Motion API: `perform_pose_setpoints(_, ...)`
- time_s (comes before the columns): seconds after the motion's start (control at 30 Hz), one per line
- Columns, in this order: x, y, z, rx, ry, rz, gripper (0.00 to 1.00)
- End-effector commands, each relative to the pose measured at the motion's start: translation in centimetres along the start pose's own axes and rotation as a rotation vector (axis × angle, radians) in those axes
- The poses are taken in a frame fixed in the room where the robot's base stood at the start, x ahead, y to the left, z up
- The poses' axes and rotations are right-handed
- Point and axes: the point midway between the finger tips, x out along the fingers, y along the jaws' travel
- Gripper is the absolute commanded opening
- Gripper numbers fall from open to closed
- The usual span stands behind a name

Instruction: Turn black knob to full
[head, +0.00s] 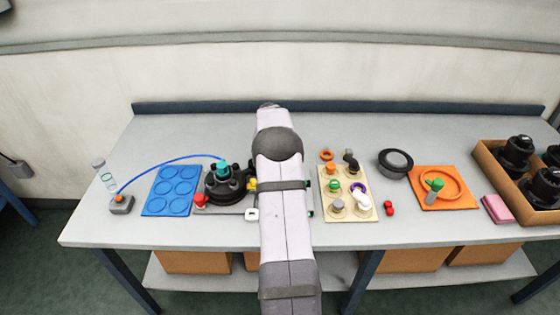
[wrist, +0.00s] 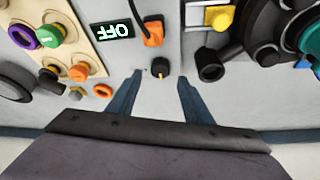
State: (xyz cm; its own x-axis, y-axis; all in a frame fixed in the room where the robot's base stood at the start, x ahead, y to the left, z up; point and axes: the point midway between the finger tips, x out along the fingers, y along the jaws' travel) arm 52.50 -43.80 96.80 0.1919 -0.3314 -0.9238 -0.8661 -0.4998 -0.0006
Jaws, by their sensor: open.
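The black knob (wrist: 160,66) shows in the wrist view as a small round knob on a light grey panel, with a pale mark on its lower edge. My gripper (wrist: 160,77) is open, its two dark blue fingers on either side of the knob in the picture. I cannot tell whether they touch it. A display (wrist: 112,36) near the knob reads OFF, upside down in this view. In the head view my arm hides the knob, the display and the gripper.
An orange plug-like part (wrist: 152,34) sits close to the knob. A beige board (head: 350,211) with coloured knobs lies right of my arm. A black multi-armed device (head: 225,190) and a blue mat (head: 159,191) lie left. An orange tray (head: 420,202) is further right.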

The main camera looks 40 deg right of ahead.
Motion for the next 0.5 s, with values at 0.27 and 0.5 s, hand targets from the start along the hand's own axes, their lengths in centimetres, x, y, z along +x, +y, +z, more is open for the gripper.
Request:
perform_pose_setpoints(0.27,2.9,0.0,-0.1,0.0,-0.001,0.001,0.46)
perform_pose_setpoints(0.5,4.3,0.0,0.0,0.0,-0.001,0.001,0.46)
